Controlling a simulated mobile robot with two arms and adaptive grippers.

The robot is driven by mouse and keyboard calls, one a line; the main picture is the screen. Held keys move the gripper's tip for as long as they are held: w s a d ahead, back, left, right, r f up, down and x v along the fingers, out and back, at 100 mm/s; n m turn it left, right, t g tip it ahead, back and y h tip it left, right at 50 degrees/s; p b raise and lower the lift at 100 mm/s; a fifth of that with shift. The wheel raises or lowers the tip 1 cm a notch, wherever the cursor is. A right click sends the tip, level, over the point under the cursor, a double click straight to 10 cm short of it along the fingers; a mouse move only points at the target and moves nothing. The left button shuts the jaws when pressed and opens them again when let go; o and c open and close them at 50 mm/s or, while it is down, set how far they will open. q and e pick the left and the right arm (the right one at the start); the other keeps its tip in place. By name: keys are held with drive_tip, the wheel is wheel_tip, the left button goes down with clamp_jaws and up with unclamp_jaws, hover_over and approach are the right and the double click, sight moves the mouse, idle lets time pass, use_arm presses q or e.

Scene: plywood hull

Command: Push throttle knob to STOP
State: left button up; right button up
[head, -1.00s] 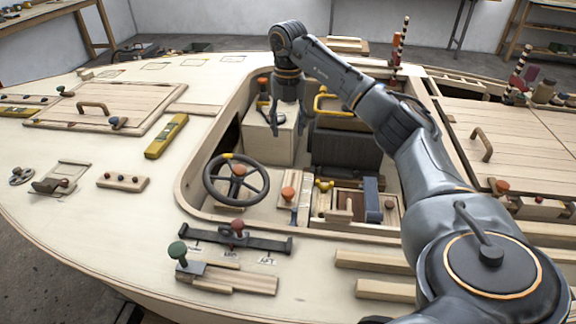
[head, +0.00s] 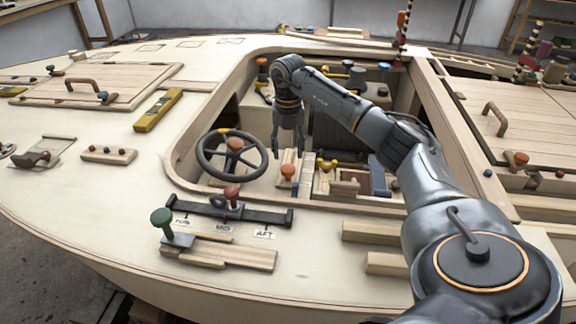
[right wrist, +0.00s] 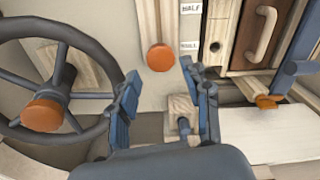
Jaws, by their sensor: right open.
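The orange throttle knob (head: 288,171) stands in the cockpit, right of the steering wheel. In the right wrist view the knob (right wrist: 160,57) sits on a pale wooden strip with a HALF label (right wrist: 191,8) and a partly readable lower label (right wrist: 189,46) beside it. The knob is level with the lower label. A STOP label is not visible. My right gripper (head: 288,152) is open and empty, pointing down. In the wrist view its fingertips (right wrist: 161,70) straddle the line to the knob, apparently without touching it. My left gripper is not in view.
The black steering wheel (head: 205,163) with an orange hub knob is close on the left. A wooden box with a handle (right wrist: 262,35) and a blue lever (right wrist: 295,72) stand to the right. The cockpit rim and a FWD/MID/AFT lever bar (head: 265,215) lie on the near side.

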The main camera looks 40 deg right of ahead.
sight(288, 167)
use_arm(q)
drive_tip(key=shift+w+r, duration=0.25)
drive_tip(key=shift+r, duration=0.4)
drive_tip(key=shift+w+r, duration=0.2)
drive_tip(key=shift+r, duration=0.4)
use_arm(e)
drive_tip(key=shift+f, duration=2.7)
